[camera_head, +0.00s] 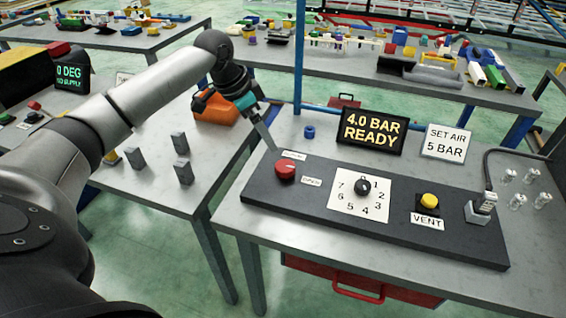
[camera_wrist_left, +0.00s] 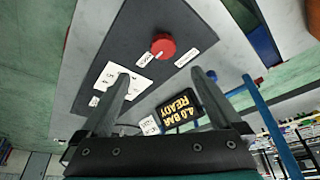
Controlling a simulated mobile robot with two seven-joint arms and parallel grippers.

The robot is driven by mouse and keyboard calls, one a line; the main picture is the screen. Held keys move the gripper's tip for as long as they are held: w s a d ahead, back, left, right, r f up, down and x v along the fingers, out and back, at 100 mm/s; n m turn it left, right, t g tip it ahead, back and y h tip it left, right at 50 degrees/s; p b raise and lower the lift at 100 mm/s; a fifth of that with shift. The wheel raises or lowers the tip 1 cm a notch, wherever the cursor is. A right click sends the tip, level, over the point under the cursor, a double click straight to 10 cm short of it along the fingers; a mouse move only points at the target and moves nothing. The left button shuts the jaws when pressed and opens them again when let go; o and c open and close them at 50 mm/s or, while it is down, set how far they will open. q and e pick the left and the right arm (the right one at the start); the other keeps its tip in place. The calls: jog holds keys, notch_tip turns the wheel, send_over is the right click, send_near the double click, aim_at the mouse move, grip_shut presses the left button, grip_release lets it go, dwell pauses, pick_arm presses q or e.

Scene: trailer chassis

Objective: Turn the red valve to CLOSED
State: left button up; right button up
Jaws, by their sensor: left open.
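The red valve (camera_head: 286,168) is a round knob at the left end of a dark panel (camera_head: 262,190). A white line on its top points toward the lower right label. Two small white labels sit beside it, one above (camera_head: 294,155) and one at lower right (camera_head: 311,181); their words are too small to read. My left gripper (camera_head: 268,140) is above and behind the valve, apart from it. In the left wrist view the valve (camera_wrist_left: 163,46) shows beyond the two spread, empty fingers (camera_wrist_left: 160,76). My right gripper is in neither view.
The panel also holds a numbered dial (camera_head: 362,187), a yellow VENT button (camera_head: 429,201) and a hose fitting (camera_head: 481,208). A display (camera_head: 371,130) reads 4.0 BAR READY beside a SET AIR 5 BAR sign (camera_head: 449,142). A blue post (camera_head: 298,70) stands behind the gripper.

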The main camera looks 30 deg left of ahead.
aim_at(285, 166)
pick_arm(q)
jog(key=x, duration=0.4)
jog(key=b+x, duration=0.1)
jog(key=x, duration=0.4)
jog(key=b+x, duration=0.1)
jog(key=x, duration=0.4)
jog(key=shift+w+a+f, duration=0.2)
jog(key=shift+w, duration=0.15)
